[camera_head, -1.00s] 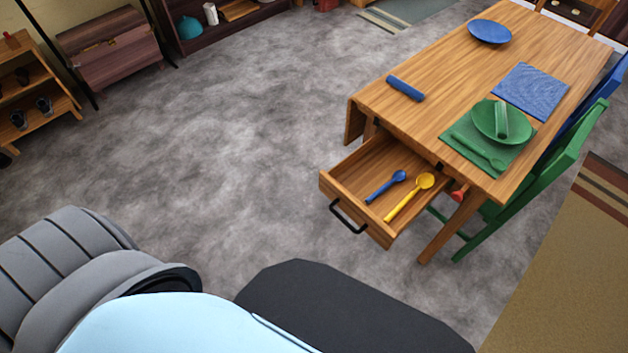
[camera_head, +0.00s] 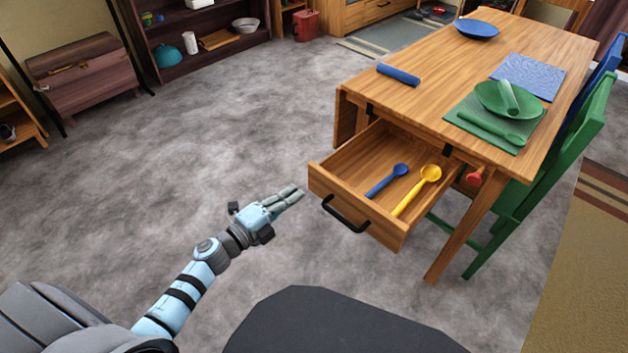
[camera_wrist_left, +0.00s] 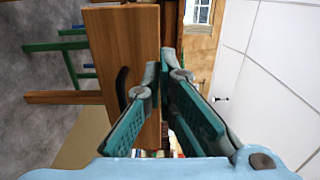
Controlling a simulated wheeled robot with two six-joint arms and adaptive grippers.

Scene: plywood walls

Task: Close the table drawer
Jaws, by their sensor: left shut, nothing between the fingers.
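The table drawer (camera_head: 323,189) is pulled out from the end of the wooden table (camera_head: 432,84), with a black handle (camera_head: 346,214) on its front. A blue spoon (camera_head: 387,181) and a yellow spoon (camera_head: 417,190) lie inside it. My left gripper (camera_head: 297,192) is shut and empty, just left of the drawer front in the head view. Whether it touches the drawer is hard to tell. In the left wrist view the drawer front (camera_wrist_left: 112,62) shows with its handle (camera_wrist_left: 122,88), beyond the fingers (camera_wrist_left: 160,85). My right gripper is not in view.
A green chair (camera_head: 569,147) stands at the table's right side. On the tabletop are a green plate (camera_head: 492,97), a blue plate (camera_head: 477,28), and a blue roll (camera_head: 398,75). The grey floor (camera_head: 215,130) left of the table is clear.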

